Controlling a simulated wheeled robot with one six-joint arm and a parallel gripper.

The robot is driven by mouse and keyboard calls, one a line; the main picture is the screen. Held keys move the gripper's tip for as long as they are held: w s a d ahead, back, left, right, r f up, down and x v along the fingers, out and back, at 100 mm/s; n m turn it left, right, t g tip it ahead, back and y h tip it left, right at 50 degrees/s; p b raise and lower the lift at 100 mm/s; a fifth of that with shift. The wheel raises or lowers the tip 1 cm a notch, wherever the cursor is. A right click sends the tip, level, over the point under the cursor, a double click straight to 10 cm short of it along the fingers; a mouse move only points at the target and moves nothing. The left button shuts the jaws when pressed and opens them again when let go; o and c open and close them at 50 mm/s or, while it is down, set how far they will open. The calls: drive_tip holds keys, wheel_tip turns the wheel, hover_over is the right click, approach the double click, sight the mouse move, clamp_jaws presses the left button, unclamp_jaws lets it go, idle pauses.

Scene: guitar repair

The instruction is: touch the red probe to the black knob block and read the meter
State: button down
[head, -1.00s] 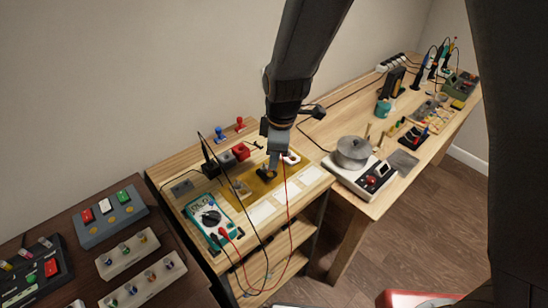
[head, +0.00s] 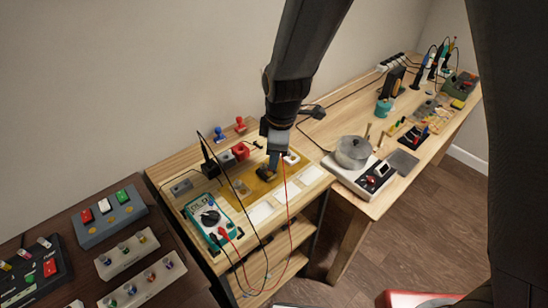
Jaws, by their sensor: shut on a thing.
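My gripper (head: 271,168) is low over the yellow-brown mat, shut, with a thin red lead (head: 287,190) running down from beside it. The red probe itself is too small and hidden by the jaws to make out clearly. A dark block (head: 266,174), which looks like the black knob block, is right at the fingertips and partly covered by them. I cannot tell whether the probe tip touches it. The teal multimeter (head: 207,217) with a black dial lies at the front left of the bench. Its display reading is too small to read.
Red (head: 240,151) and grey (head: 226,160) blocks stand behind the mat (head: 246,186), with a white piece (head: 291,158) to the right. Black and red leads loop over the bench's front edge. A pot (head: 353,151) stands on the right bench.

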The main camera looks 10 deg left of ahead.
drive_tip(key=shift+f+b, duration=0.4)
drive_tip(key=shift+f, duration=0.15)
idle(2.5)
drive_tip(key=shift+r+p, duration=2)
drive_tip(key=shift+r, duration=1.1)
